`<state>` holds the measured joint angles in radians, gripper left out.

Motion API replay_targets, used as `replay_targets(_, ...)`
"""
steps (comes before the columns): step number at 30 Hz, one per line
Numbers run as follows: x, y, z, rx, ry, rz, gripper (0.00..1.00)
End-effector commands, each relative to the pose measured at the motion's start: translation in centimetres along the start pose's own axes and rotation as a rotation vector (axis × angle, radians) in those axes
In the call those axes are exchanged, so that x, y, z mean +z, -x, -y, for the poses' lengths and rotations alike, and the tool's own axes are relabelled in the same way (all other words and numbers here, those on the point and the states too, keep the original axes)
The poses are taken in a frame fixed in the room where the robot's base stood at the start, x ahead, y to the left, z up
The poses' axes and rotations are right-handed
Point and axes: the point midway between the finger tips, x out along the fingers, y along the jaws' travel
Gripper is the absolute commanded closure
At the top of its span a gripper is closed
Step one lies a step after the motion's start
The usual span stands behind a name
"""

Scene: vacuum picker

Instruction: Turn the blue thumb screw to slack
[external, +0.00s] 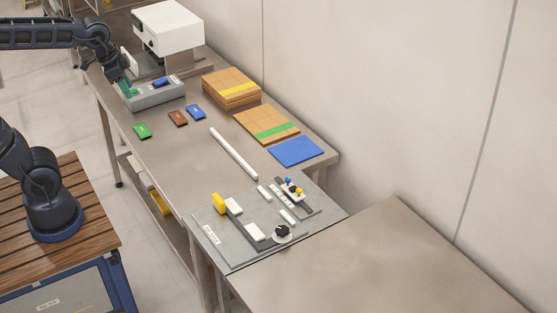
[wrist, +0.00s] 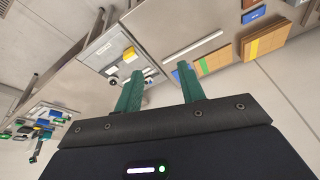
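The blue thumb screw (external: 288,181) is a small blue knob at the back right of a grey fixture plate (external: 212,237), close to small yellow knobs. The plate lies at the near end of the long table. In the wrist view the plate (wrist: 104,45) shows small and far off, and I cannot pick out the screw there. My gripper (external: 130,89), with green fingers, is at the far left end of the table, well away from the screw. In the wrist view its fingers (wrist: 159,68) are spread with nothing between them.
A grey tray (external: 150,101) with a blue block overlaps my gripper in the picture. A white-topped machine (external: 168,28) stands behind it. Green, brown and blue cards, cardboard stacks (external: 230,88) and a white bar (external: 233,153) lie between there and the plate. The right-hand table (external: 390,255) is bare.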

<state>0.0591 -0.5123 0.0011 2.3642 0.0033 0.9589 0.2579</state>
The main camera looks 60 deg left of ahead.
Motion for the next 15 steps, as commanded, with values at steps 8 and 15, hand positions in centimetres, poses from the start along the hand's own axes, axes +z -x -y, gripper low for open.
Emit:
replay_targets(8,-7.9,-2.3,0.1,0.031,-0.241,0.049,0.61)
replay_targets(15,-14.3,-5.5,-0.4,0.063,-0.448,0.084,0.61)
